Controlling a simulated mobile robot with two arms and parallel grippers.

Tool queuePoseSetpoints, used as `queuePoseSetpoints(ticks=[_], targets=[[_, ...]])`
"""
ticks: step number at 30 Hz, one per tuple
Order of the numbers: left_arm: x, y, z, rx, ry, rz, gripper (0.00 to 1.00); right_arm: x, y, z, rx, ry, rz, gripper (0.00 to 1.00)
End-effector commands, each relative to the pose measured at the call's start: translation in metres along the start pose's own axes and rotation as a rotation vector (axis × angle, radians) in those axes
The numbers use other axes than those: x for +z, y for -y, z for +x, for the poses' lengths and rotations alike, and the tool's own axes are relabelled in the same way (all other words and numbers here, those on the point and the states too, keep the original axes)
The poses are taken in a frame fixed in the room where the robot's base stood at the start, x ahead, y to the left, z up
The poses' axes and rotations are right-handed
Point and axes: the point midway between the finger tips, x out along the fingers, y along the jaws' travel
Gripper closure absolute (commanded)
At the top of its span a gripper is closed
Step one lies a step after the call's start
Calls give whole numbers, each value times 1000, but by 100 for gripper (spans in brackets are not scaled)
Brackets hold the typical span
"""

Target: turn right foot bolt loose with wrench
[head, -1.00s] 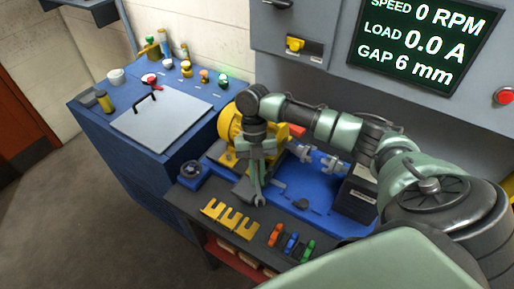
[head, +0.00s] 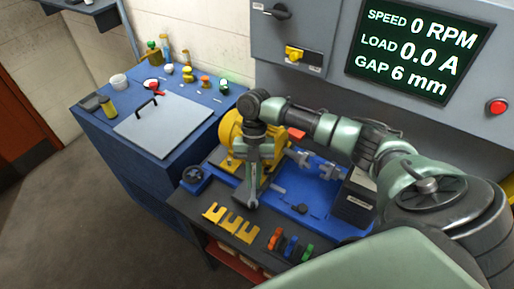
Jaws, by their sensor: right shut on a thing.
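The yellow motor (head: 230,137) sits at the left end of the blue bed (head: 318,190). My right gripper (head: 254,150) is in front of the motor's right side, pointing down. It is shut on the grey wrench (head: 253,178), which hangs down from the fingers beside the motor's foot. The right foot bolt is hidden or too small to make out. I cannot tell whether the wrench is around it. My left gripper is out of view.
Yellow slotted shims (head: 230,220) and orange, blue and green pieces (head: 290,245) lie on the dark front ledge. A blue cabinet with a grey lid (head: 165,122) stands left. The screen (head: 420,48) reads 0 RPM, 0.0 A and GAP 6 mm.

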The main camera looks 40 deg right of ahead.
Motion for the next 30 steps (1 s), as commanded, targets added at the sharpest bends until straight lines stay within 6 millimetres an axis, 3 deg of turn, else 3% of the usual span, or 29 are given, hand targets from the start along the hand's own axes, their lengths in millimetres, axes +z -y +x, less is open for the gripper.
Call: queuePoseSetpoints(ticks=[1,5,11,30], targets=[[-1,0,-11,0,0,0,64,-3,-4,-5,21,-3,49,100],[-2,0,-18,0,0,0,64,-2,-12,-3,63,-2,150,100],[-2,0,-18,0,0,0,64,1,-18,-1,102,-1,243,100],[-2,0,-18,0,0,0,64,20,-53,-10,330,-1,794,100]])
